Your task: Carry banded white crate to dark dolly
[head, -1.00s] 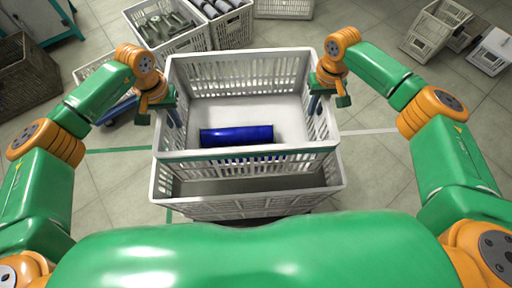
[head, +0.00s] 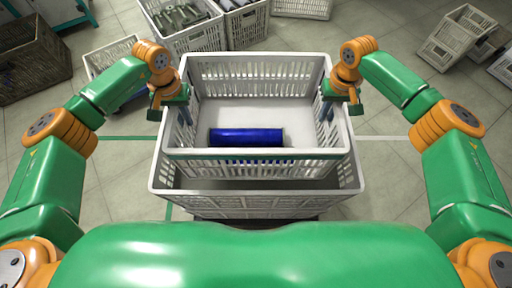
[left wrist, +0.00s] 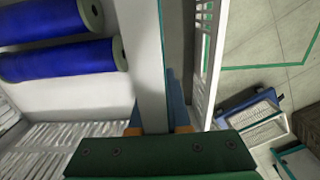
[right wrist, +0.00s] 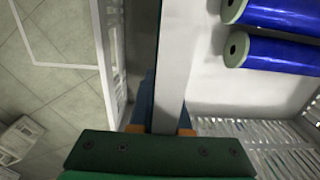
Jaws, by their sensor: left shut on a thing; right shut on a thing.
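The white crate (head: 257,154) has a green band along its near rim and holds blue rolls (head: 246,137); two of them show in the left wrist view (left wrist: 62,60). My left gripper (head: 181,113) is shut on its left wall, and my right gripper (head: 328,111) is shut on its right wall. The crate looks level, above and partly inside the outline of a second white crate (head: 240,206). Whether the two touch is hidden. A dark strip (head: 256,218) shows under the lower crate; I cannot tell if it is the dark dolly.
Crates with grey parts (head: 180,22) stand behind to the left, beside a smaller crate on a blue base (head: 112,62). A dark woven crate (head: 35,62) is at far left. White crates (head: 455,38) lie at far right.

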